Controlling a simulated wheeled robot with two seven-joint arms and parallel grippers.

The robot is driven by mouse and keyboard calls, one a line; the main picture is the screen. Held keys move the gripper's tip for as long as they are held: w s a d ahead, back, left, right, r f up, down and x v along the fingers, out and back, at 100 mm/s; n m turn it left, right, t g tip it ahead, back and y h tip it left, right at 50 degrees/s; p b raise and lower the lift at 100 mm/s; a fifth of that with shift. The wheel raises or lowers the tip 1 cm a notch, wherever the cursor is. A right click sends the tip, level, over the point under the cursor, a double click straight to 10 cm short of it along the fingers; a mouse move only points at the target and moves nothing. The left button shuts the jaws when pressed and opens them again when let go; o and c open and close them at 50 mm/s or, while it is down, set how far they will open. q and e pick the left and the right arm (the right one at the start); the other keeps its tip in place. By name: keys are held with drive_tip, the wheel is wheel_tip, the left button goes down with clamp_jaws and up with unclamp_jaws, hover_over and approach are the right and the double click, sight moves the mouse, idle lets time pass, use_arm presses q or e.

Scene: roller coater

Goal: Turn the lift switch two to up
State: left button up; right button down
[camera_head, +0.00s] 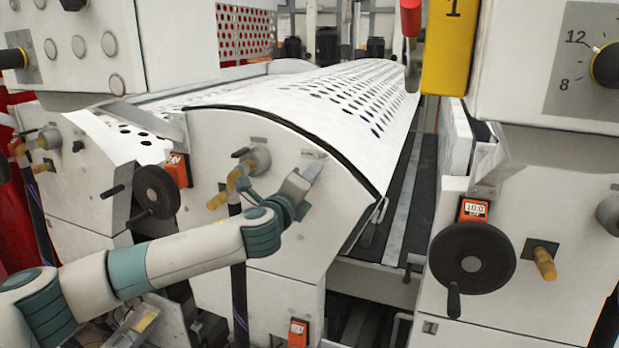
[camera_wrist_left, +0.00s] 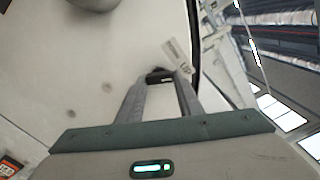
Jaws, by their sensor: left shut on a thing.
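My left gripper (camera_head: 312,172) reaches up to the white side panel (camera_head: 255,140) of the perforated curved cover, near its right end. In the left wrist view, the two fingers of my left gripper (camera_wrist_left: 160,80) are closed around a small dark switch (camera_wrist_left: 160,75) on the panel. My right gripper is not in view.
A brass-coloured valve (camera_head: 233,183) and a black handwheel (camera_head: 155,190) with an orange counter (camera_head: 180,170) stand left of my gripper. Another black handwheel (camera_head: 471,258) is on the right machine.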

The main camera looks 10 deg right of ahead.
use_arm(q)
drive_tip(key=shift+f+m, duration=0.2)
drive_tip(key=shift+m, duration=0.1)
drive_tip(key=o, duration=1.1)
drive_tip(key=shift+r, duration=0.1)
drive_tip(key=shift+s+a, duration=0.1)
drive_tip(key=shift+b+v, duration=3.05)
drive_tip(key=shift+v, duration=5.5)
